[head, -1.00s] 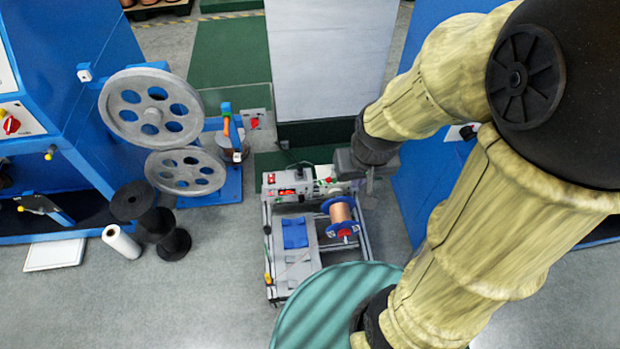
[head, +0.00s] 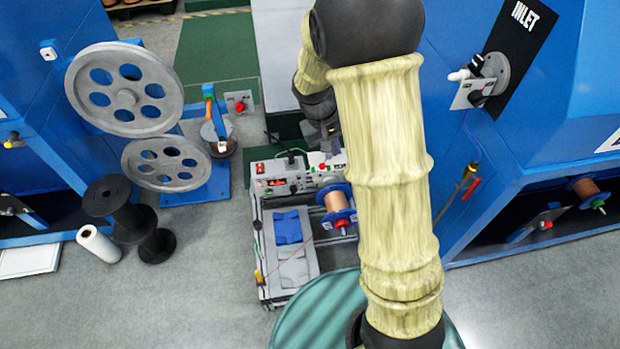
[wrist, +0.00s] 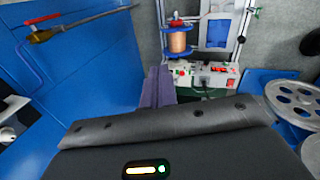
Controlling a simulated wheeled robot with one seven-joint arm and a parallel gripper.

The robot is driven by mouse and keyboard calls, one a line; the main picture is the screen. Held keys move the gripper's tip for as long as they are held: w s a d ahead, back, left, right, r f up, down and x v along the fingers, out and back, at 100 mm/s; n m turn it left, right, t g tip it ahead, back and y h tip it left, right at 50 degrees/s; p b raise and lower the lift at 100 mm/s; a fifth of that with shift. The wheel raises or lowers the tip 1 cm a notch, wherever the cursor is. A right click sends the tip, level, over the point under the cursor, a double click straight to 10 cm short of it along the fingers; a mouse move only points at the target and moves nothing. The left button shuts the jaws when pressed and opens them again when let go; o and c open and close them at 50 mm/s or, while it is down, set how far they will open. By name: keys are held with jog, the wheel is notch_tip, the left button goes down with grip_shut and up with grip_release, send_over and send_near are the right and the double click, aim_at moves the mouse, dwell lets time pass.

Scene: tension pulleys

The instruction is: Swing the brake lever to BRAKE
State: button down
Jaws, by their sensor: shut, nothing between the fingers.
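No legible BRAKE marking shows, so I cannot tell for sure which part is the brake lever. An upright lever with an orange and blue handle (head: 208,103) stands at a copper spool on a blue base, beside the grey pulleys (head: 125,92). My gripper (head: 331,143) is above the back right of the small winding machine (head: 285,185), partly hidden by my arm. In the wrist view its fingers (wrist: 160,84) are together and empty, pointing towards that machine. The gripper is well to the right of the orange lever and apart from it.
A brass valve with a red handle (head: 471,183) sits on the blue cabinet at right, below the INLET plate (head: 520,40). A red knob plate (head: 239,104) is beside the orange lever. Black spools (head: 130,215) stand at left. A teal drum top (head: 310,310) is in front.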

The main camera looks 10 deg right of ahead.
jog(key=w+a+f+h+b, duration=0.1)
jog(key=w+f+h+b, duration=0.1)
jog(key=w+f+b, duration=0.45)
jog(key=w+a+f+n+t+h+b, duration=0.1)
jog(key=w+f+h+b, duration=0.2)
jog(key=f, duration=0.6)
jog(key=w+a+f+h+b, duration=0.1)
jog(key=w+f+h+b, duration=0.1)
jog(key=w+f+b, duration=0.4)
jog(key=w+a+f+t+h+b, duration=0.2)
jog(key=a+f+t+b, duration=0.1)
jog(key=a+f+b, duration=0.2)
jog(key=w+a+f+n+t+h+b, duration=0.1)
jog(key=w+a+f+t+h+b, duration=0.1)
jog(key=a+f+b, duration=0.3)
notch_tip(320, 180, down, 5)
jog(key=shift+w+a+r+n+t, duration=0.1)
jog(key=shift+w+a+n+t, duration=0.2)
jog(key=shift+w+a+t, duration=0.3)
jog(key=shift+w+d+b, duration=0.1)
jog(key=shift+w+b, duration=0.05)
jog(key=shift+b, duration=0.15)
jog(key=s+d+b+x, duration=0.1)
jog(key=b+x, duration=0.3)
jog(key=x, duration=0.8)
jog(key=shift+s+d, duration=0.5)
jog(key=shift+s, duration=0.25)
